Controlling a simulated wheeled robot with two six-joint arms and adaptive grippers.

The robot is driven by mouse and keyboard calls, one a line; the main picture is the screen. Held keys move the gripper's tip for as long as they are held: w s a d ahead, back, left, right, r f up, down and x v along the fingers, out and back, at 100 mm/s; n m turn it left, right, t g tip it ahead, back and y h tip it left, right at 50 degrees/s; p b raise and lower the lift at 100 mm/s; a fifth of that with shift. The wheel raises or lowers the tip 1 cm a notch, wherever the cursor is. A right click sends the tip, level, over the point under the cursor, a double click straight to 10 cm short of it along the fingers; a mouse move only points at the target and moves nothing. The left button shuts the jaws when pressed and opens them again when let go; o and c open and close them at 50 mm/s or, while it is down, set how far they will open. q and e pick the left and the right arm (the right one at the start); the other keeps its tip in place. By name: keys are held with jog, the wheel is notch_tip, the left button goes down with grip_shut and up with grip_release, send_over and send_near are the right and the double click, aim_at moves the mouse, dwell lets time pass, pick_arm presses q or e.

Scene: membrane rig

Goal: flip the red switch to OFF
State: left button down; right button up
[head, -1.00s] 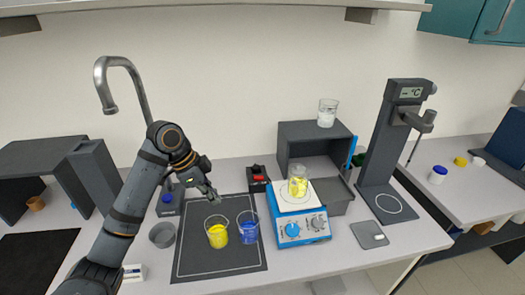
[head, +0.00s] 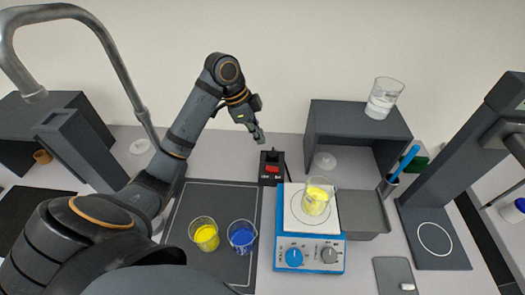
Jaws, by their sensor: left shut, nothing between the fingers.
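The red switch (head: 271,169) sits on top of a small black box (head: 270,181) on the bench, behind the blue-and-white hotplate. Which way the rocker is tipped is too small to tell. My left gripper (head: 259,138) is shut and empty. Its fingertips point down just behind and slightly left of the switch box, apart from the red rocker as far as I can see. My right gripper is not in view.
The hotplate (head: 294,246) carries a beaker of yellow (head: 316,201). Beakers of yellow liquid (head: 206,236) and blue liquid (head: 241,237) stand on the dark mat (head: 190,200). A grey shelf (head: 345,122) with a beaker (head: 383,98) on top stands right of the switch.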

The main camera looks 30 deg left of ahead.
pick_arm(q)
send_over(269, 170)
jog(key=a, duration=0.1)
notch_tip(269, 170, down, 5)
jog(key=x, duration=0.1)
jog(key=p+x, duration=0.1)
jog(key=x, duration=0.1)
jog(key=shift+s+p, duration=0.3)
jog(key=f, duration=0.1)
jog(key=a+f+p, duration=0.1)
jog(key=f, duration=0.1)
jog(key=shift+s+f, duration=0.15)
jog(key=shift+f, duration=0.15)
jog(key=shift+s+a+f, duration=0.1)
jog(key=shift+a+f, duration=0.15)
jog(key=shift+f, duration=0.15)
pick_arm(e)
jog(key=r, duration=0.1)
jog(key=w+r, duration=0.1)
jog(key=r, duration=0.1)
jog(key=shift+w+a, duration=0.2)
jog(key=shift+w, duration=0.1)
pick_arm(q)
jog(key=shift+d, duration=0.1)
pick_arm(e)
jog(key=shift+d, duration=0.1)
